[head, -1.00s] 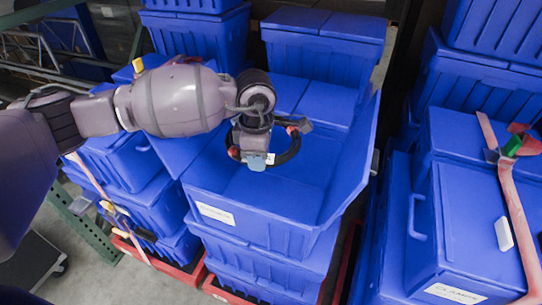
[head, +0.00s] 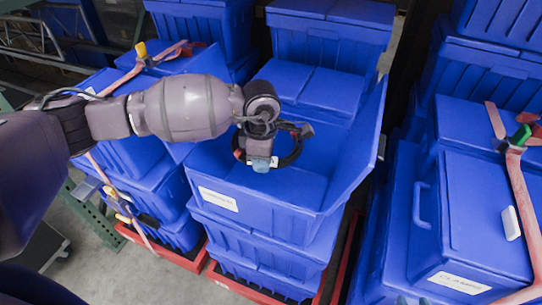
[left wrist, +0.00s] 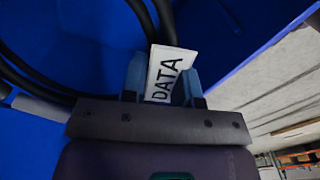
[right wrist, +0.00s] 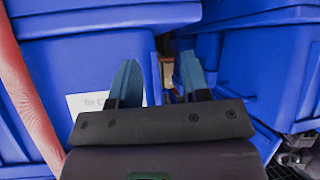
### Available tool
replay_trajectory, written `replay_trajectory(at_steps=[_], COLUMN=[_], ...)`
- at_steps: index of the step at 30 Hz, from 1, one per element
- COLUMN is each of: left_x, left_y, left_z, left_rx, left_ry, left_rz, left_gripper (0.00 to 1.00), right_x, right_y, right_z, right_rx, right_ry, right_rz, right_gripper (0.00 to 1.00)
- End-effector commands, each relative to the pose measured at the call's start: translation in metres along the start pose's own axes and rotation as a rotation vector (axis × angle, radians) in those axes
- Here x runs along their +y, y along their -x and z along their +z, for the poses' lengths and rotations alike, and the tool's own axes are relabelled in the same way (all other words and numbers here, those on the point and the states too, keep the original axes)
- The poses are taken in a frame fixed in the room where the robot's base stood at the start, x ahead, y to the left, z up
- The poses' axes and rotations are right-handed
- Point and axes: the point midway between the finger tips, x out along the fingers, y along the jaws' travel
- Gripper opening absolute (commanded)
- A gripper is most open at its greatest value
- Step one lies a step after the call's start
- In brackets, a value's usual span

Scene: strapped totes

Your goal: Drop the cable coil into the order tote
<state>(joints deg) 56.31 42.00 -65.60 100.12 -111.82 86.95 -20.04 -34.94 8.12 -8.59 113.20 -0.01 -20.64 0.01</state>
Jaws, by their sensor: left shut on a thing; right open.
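The cable coil is a black ring (head: 295,155) with a white tag reading DATA (left wrist: 165,75). My left gripper (head: 261,165) is shut on the coil at its tag; the black loops (left wrist: 40,82) also show in the left wrist view. The order tote appears to be the open blue tote with a white label (head: 270,208), on top of the middle stack, its lid flap raised at the right. The coil hangs over its opening; I cannot tell its height above the floor of the tote. My right gripper (right wrist: 158,85) is open and empty, facing blue totes.
Another strapped stack (head: 130,140) stands at the left. More blue totes (head: 330,35) stand behind. The raised flap (head: 360,140) edges the opening.

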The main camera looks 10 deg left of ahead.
Motion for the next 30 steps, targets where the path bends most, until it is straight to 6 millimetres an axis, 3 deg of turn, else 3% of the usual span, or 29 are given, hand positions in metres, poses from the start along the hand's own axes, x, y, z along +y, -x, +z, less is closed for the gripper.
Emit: replay_trajectory(at_steps=[3, 4, 9, 20, 30], left_x=[0.0, 0.0, 0.0, 0.0, 0.001], left_y=[0.001, 0.001, 0.001, 0.004, 0.056], left_z=[0.0, 0.0, 0.0, 0.0, 0.0], left_rx=[-0.001, -0.001, -0.001, 0.0, -0.001], left_ry=[0.0, 0.0, 0.0, 0.0, -0.001], left_rz=[0.001, 0.001, 0.001, 0.001, 0.004], left_gripper=[0.0, 0.31, 0.57, 0.58, 0.58], right_x=[0.0, 0.0, 0.0, 0.0, -0.001], right_y=[0.0, 0.0, 0.0, -0.001, -0.006], right_z=[0.0, 0.0, 0.0, 0.002, 0.007], right_rx=[0.0, 0.0, -0.001, -0.003, 0.0], right_ry=[0.0, 0.0, 0.0, 0.0, 0.001], right_rz=[0.0, 0.0, 0.0, 0.0, 0.0], right_gripper=[0.43, 0.43, 0.43, 0.43, 0.43])
